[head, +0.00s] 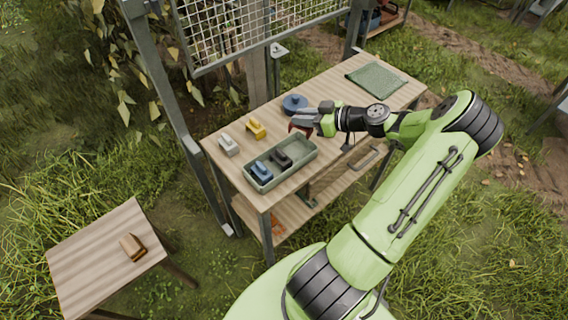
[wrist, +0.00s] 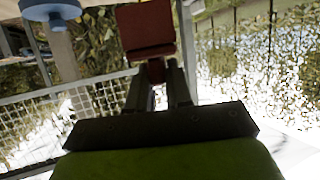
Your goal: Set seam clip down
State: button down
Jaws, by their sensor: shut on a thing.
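My gripper (head: 306,121) is shut on a red clip (head: 299,128), held near the back end of the tray on the wooden bench (head: 345,105). In the wrist view the red clip (wrist: 146,32) sticks out past the fingers (wrist: 159,80). I cannot tell whether it touches anything below. A grey-green tray (head: 292,170) holds a blue clip (head: 261,170) and a black clip (head: 282,159). A yellow clip (head: 256,129) and a white clip (head: 229,145) stand on the bench left of the tray.
A round blue object (head: 294,104) stands just behind my gripper. A green mat (head: 376,77) lies at the bench's far right. A wire mesh panel (head: 255,30) rises behind the bench. A brown clip-like block (head: 132,247) sits on a small side table (head: 90,255).

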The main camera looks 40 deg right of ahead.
notch_tip(320, 180, down, 9)
jog(key=shift+f+b, duration=0.2)
jog(key=shift+b, duration=0.1)
jog(key=shift+f, duration=0.15)
jog(key=c, duration=1)
grip_release()
jog(key=shift+c, duration=0.2)
jog(key=shift+r, duration=0.2)
